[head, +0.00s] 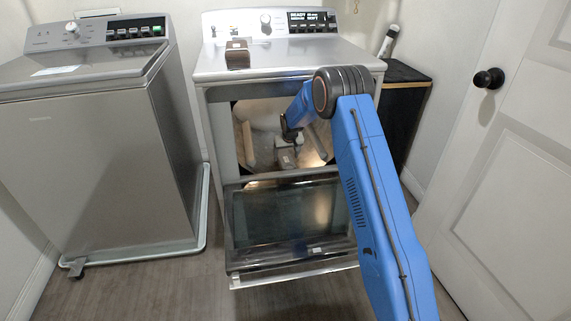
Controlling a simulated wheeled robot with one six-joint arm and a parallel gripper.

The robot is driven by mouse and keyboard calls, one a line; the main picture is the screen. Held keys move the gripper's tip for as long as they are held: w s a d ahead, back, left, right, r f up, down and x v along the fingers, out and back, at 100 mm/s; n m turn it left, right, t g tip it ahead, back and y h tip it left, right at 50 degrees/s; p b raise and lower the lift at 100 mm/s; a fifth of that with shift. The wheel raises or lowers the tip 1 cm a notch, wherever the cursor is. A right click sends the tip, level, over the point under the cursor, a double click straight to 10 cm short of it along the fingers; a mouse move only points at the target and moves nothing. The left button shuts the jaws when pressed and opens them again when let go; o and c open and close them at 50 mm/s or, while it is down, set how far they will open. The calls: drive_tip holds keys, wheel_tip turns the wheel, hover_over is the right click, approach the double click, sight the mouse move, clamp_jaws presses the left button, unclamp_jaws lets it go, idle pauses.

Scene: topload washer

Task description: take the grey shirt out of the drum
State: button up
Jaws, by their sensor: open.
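The drum (262,117) shows through the opening of the right-hand machine, lit warm inside with pale fins on its sides. My blue arm reaches in from the right, and my gripper (287,159) is inside the drum, low and near the middle. The gripper is open, but its fingers are small and hard to make out. I cannot make out the grey shirt clearly; greyish shapes around the gripper may be cloth or gripper parts. My arm covers the right part of the opening.
The machine's door (285,213) hangs folded down in front of the opening. A brown box (237,54) stands on its top. A closed grey washer (105,150) stands left, a dark cabinet (403,115) right. A white room door (510,150) is at far right.

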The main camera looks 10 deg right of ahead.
drive_tip(key=shift+x, duration=1.1)
drive_tip(key=shift+s, duration=0.1)
drive_tip(key=shift+c, duration=0.6)
drive_tip(key=c, duration=1.1)
drive_tip(key=shift+c, duration=0.2)
drive_tip(key=shift+r, duration=0.1)
